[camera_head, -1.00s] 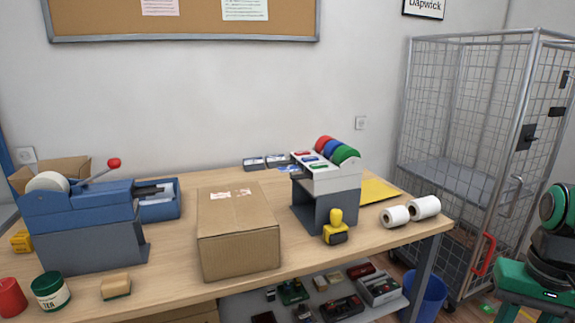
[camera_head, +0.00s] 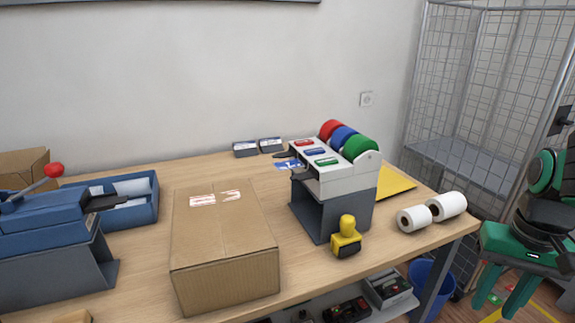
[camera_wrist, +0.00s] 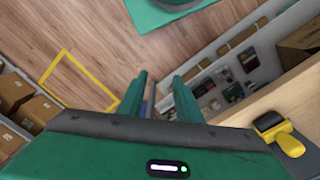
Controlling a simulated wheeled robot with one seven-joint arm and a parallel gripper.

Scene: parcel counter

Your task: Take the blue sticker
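A sticker dispenser (camera_head: 335,200) stands on the table right of the carton, with red, blue (camera_head: 343,137) and green rolls on top and red, blue and green buttons along its sloped face. A blue sticker (camera_head: 287,164) with a white mark sticks out at the dispenser's left side, between dark prongs. My gripper (camera_head: 503,303) is at the far right, beyond the table's right end, pointing down and well apart from the dispenser. In the wrist view my gripper (camera_wrist: 161,82) has its two green fingers spread with nothing between them. The sticker is not in the wrist view.
A brown carton (camera_head: 225,260) with red-and-white labels sits left of the dispenser. A yellow-handled stamp (camera_head: 346,235) stands before it, and white rolls (camera_head: 414,219) lie right. A yellow envelope (camera_head: 394,182) lies behind. A wire cage (camera_head: 480,100) stands beyond the table. A blue bin (camera_head: 430,283) stands below.

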